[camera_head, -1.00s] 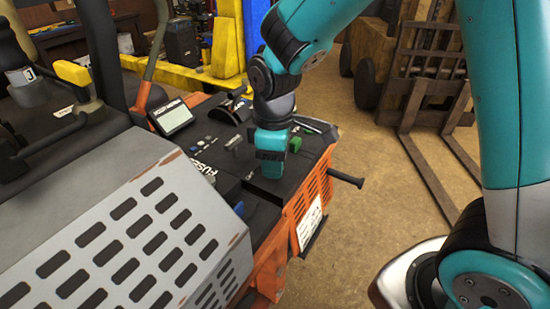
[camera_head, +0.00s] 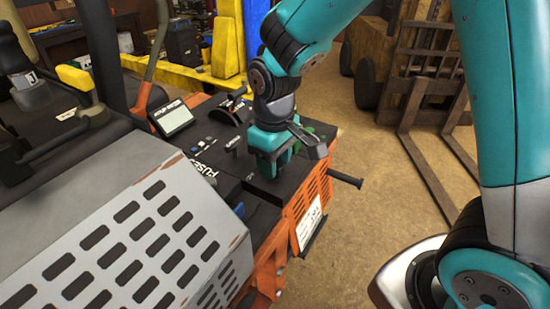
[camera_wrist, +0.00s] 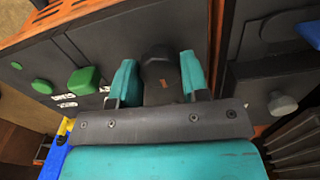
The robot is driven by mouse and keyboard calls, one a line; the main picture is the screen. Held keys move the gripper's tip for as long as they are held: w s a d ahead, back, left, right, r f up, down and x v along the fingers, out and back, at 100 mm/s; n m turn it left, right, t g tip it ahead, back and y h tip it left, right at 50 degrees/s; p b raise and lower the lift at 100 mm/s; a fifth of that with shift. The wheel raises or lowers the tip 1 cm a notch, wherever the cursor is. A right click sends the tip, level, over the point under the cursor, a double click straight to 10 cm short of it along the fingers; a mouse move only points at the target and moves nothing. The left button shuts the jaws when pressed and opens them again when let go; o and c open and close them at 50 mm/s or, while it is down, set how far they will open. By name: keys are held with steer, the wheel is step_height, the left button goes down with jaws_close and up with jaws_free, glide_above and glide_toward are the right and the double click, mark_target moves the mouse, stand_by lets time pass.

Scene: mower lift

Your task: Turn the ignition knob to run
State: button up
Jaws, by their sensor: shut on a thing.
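The control panel (camera_head: 246,186) is a black surface on the orange mower. In the wrist view, a dark knob (camera_wrist: 158,68) stands on the panel (camera_wrist: 150,35) between the two teal fingers of my gripper (camera_wrist: 159,80). I take it for the ignition knob; no run mark on it can be read. In the head view my gripper (camera_head: 272,165) points down at the panel, and its fingers hide the knob. The gripper is shut on the knob.
A green block-shaped control (camera_wrist: 84,80) and round green buttons (camera_wrist: 42,86) sit left of the fingers. A grey knob (camera_wrist: 281,103) is to the right. In the head view, a small screen (camera_head: 172,117) and a grey slotted cover (camera_head: 130,235) are nearby.

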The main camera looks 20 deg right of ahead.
steer(key=m, duration=0.6)
steer(key=shift+w+r+m+p, duration=0.1)
steer(key=shift+m+p, duration=0.2)
stand_by(0.4)
steer(key=o, duration=0.9)
step_height(320, 180, up, 17)
steer(key=shift+r+b, duration=0.2)
steer(key=shift+b, duration=0.85)
